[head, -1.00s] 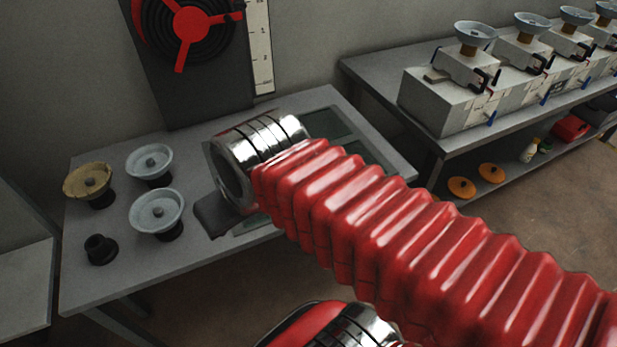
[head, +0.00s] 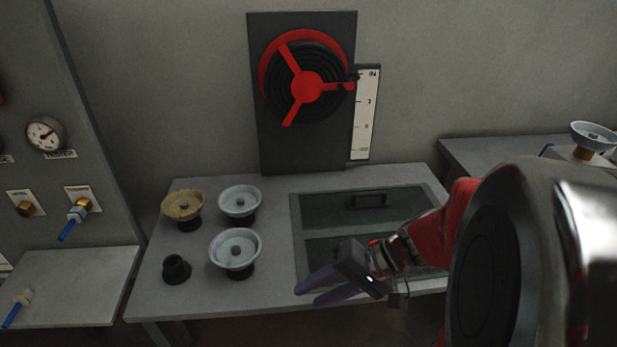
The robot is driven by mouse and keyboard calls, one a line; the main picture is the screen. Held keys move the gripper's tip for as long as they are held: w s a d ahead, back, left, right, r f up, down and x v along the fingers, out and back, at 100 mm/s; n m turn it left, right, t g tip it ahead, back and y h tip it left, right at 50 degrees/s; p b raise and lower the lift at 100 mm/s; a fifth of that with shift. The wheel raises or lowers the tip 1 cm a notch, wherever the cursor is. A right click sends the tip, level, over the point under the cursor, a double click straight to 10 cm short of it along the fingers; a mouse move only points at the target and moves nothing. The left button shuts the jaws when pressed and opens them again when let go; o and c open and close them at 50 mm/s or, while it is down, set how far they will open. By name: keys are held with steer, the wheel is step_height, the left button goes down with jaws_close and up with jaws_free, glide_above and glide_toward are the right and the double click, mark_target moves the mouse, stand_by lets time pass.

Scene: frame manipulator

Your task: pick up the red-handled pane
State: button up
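Two dark green glass panes lie in a framed recess in the grey table. The far pane (head: 325,207) has a black handle (head: 368,200). The near pane (head: 318,250) is partly hidden by my gripper and arm, and its handle cannot be made out clearly. A small red patch (head: 375,243) shows just behind the gripper; I cannot tell whether it is a handle. My gripper (head: 313,293) is over the front edge of the recess, pointing left. Its two purple-grey fingers look a little apart, with nothing between them.
Several round pieces stand left of the recess: a tan dish (head: 182,204), two pale blue dishes (head: 240,199) (head: 235,250) and a black knob (head: 176,268). A black board with a red three-spoked wheel (head: 304,86) stands behind. A gauge panel (head: 85,130) is at left.

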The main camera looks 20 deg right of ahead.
steer(key=w+d+f+m+t, duration=0.2)
steer(key=d+m+t, duration=0.15)
steer(key=d, duration=0.25)
steer(key=w+d+f+m+t, duration=0.1)
steer(key=w+d+m+t, duration=0.2)
steer(key=d, duration=0.4)
steer(key=s+d+f+m+t+h, duration=0.2)
steer(key=d+m+h, duration=0.1)
steer(key=d, duration=0.4)
steer(key=s+d+f+m+t+h, duration=0.3)
steer(key=d+h, duration=0.2)
steer(key=d, duration=0.3)
steer(key=shift+s+d+f+h, duration=0.15)
steer(key=shift+s+f+h, duration=0.15)
steer(key=shift+h, duration=0.1)
steer(key=shift+m, duration=0.25)
steer(key=shift+x, duration=4.3)
steer(key=shift+w, duration=0.15)
steer(key=shift+x, duration=2.5)
steer(key=shift+c, duration=0.6)
